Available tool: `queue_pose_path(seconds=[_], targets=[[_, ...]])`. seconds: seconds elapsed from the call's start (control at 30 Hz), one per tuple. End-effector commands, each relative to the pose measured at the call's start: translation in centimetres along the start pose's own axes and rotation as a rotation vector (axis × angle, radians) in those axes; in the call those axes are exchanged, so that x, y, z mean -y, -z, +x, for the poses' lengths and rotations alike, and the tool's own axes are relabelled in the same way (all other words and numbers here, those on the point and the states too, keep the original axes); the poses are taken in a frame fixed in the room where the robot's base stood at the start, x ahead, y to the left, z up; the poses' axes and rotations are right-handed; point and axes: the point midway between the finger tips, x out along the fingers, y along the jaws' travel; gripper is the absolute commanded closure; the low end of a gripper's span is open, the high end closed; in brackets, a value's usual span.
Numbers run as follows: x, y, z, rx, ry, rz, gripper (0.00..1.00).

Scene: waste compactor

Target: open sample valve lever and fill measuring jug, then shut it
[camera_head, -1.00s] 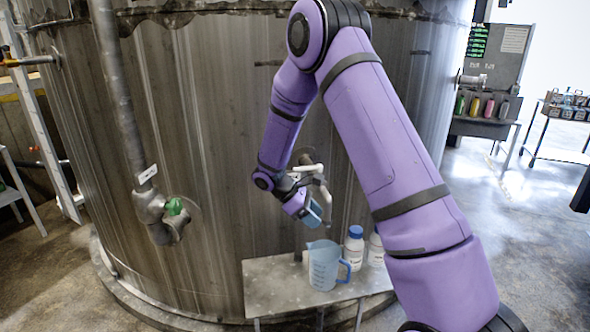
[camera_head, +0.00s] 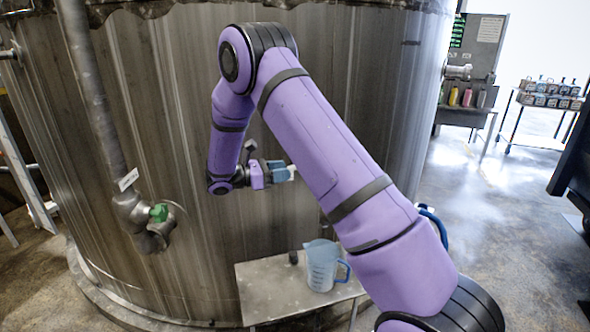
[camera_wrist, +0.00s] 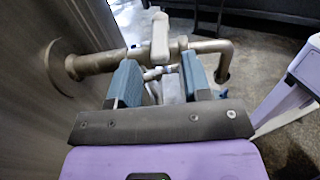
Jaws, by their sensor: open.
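The sample valve pipe (camera_wrist: 100,62) comes out of the tank wall and bends down at the right end (camera_wrist: 224,60) in the wrist view. Its white lever (camera_wrist: 160,36) shows just beyond my fingertips, roughly centred between them; I cannot tell whether they touch. My gripper (camera_wrist: 160,62) is open, with blue fingers on either side and nothing held. In the head view my gripper (camera_head: 282,172) points right, and my arm hides most of the valve. The clear blue measuring jug (camera_head: 322,270) stands upright on the small metal table (camera_head: 265,290), below and right of my gripper.
The big metal tank (camera_head: 170,110) fills the background. A vertical pipe (camera_head: 95,90) with a green-knobbed valve (camera_head: 158,213) runs along its left side. A rack of bottles (camera_head: 548,92) stands at the far right. Open floor (camera_head: 500,220) lies to the right.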

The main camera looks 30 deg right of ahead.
Motion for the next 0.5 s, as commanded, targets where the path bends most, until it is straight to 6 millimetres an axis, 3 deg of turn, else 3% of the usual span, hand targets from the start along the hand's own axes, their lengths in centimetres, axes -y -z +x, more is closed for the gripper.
queue_pose_path(seconds=[0.2,0.5], targets=[[0.0,0.0,3.3,-0.001,0.002,0.0,0.55],[0.0,0.0,4.7,-0.001,0.001,0.0,0.55]])
